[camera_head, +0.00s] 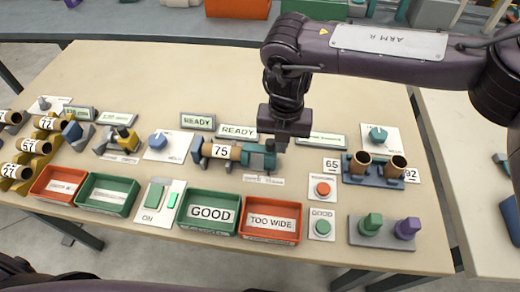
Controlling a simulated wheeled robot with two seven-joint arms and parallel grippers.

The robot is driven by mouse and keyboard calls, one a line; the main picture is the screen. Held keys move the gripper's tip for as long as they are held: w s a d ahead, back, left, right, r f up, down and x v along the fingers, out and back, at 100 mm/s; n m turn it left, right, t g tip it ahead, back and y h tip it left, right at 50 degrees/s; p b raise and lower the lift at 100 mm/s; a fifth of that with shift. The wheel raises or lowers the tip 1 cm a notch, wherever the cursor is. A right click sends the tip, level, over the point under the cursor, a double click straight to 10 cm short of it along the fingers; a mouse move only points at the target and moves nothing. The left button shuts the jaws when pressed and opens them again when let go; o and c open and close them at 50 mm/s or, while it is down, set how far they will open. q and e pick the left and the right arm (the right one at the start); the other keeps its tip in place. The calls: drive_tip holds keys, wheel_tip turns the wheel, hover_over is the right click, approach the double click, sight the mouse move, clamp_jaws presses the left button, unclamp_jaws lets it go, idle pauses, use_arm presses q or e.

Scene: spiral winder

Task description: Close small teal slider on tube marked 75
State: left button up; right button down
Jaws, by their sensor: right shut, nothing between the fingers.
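The cardboard tube marked 75 (222,152) lies in a teal and dark grey fixture at the middle of the table. The small teal slider (258,160) seems to be the teal block at the tube's right end. My right gripper (281,146) points down right by this teal block, at its upper right. It is shut with nothing held. I cannot tell whether it touches the block, and it hides part of the block's far side. My left gripper is not in view.
READY displays (238,132) stand behind the fixture. A green GOOD tray (183,226) and an orange TOO WIDE tray (270,239) lie in front. Red (322,188) and green (322,227) buttons and a two-tube holder (375,181) stand to the right. The table's back left is clear.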

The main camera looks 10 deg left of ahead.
drive_tip(key=shift+a, duration=1.2)
drive_tip(key=shift+d, duration=0.2)
idle(0.9)
drive_tip(key=shift+d, duration=0.45)
wheel_tip(320, 180, up, 7)
drive_tip(key=p, duration=0.5)
idle(0.8)
